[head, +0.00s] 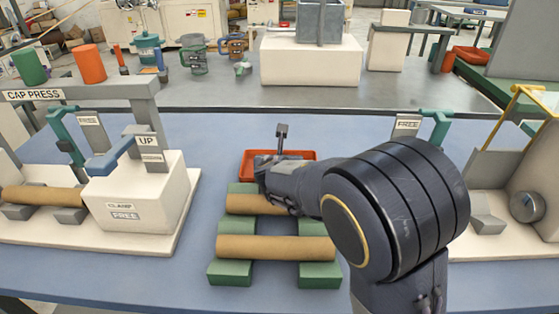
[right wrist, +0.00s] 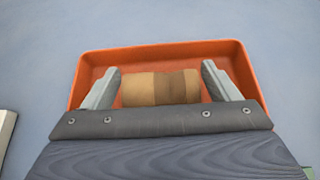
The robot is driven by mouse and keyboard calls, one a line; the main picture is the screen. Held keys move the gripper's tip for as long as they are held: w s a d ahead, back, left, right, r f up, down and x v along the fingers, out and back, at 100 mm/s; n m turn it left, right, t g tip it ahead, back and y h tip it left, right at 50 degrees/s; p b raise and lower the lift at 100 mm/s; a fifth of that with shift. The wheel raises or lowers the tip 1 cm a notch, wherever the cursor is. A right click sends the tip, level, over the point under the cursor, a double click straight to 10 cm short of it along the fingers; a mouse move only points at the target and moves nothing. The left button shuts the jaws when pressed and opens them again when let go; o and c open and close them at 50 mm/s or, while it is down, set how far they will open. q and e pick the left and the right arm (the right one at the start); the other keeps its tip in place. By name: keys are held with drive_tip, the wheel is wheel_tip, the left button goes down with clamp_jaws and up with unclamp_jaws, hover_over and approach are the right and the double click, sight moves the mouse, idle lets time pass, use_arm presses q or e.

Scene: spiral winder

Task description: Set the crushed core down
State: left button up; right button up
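The crushed core (right wrist: 162,88) is a short brown piece with lighter and darker bands. In the right wrist view it is in or just above the orange-red tray (right wrist: 160,55), between my right gripper's fingers (right wrist: 161,78). The fingers are well apart, their tips close to the core's two sides; whether they press on it cannot be told. In the head view my right gripper (head: 268,172) is over the front of the tray (head: 306,154), and the core is hidden there. My left gripper is not in view.
Two brown cores, rear (head: 245,205) and front (head: 275,247), lie on green supports (head: 321,275) in front of the tray. A clamp station with a core (head: 45,197) stands left, another machine (head: 490,205) right. Clear blue table (head: 215,130) lies behind the tray's left.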

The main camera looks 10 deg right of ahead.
drive_tip(key=shift+o, duration=0.6)
drive_tip(key=shift+r, duration=0.1)
drive_tip(key=shift+r+p, duration=0.25)
drive_tip(key=shift+p, duration=0.1)
drive_tip(key=p+v, duration=0.2)
drive_tip(key=v, duration=1)
drive_tip(key=shift+f+p, duration=0.15)
drive_tip(key=shift+p, duration=0.25)
